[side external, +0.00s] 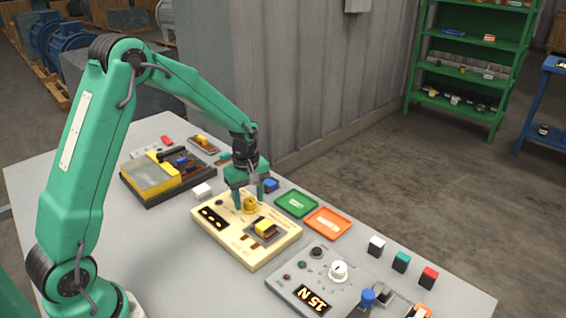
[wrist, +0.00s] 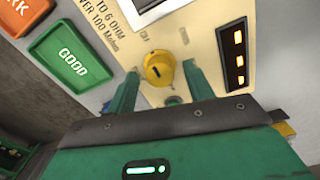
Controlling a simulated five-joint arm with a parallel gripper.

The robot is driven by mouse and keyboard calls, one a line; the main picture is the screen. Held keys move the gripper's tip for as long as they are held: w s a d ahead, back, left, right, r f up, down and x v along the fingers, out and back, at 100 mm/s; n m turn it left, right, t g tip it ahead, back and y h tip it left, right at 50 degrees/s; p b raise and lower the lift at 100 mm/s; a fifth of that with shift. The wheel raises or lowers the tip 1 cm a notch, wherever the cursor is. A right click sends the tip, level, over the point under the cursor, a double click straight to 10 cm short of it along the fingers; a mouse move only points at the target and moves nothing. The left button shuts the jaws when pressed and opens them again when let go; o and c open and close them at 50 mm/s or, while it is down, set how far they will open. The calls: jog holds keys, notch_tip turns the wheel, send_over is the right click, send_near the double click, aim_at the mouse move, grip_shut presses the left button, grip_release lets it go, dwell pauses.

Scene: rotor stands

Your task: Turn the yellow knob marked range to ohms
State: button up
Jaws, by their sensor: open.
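The yellow knob (wrist: 159,69) sits on a cream tester panel (side external: 270,250), and it also shows in the side external view (side external: 249,204). A dark mark runs on the knob's face; the setting it points to is too small to read. My gripper (wrist: 157,90) is open, with one green finger on each side of the knob. Whether either finger touches it I cannot tell. In the side external view my gripper (side external: 252,200) is low over the panel at the knob.
A green tray (side external: 296,204) marked GOOD and an orange tray (side external: 328,223) lie beside the panel. A grey box with a display (side external: 310,300) stands in front. A dark tray with a yellow part (side external: 150,176) is behind. Small coloured blocks stand at the right edge.

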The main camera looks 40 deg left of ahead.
jog(key=c, duration=1)
jog(key=shift+m, duration=0.3)
jog(key=m, duration=1.1)
jog(key=o, duration=1)
jog(key=shift+r, duration=0.1)
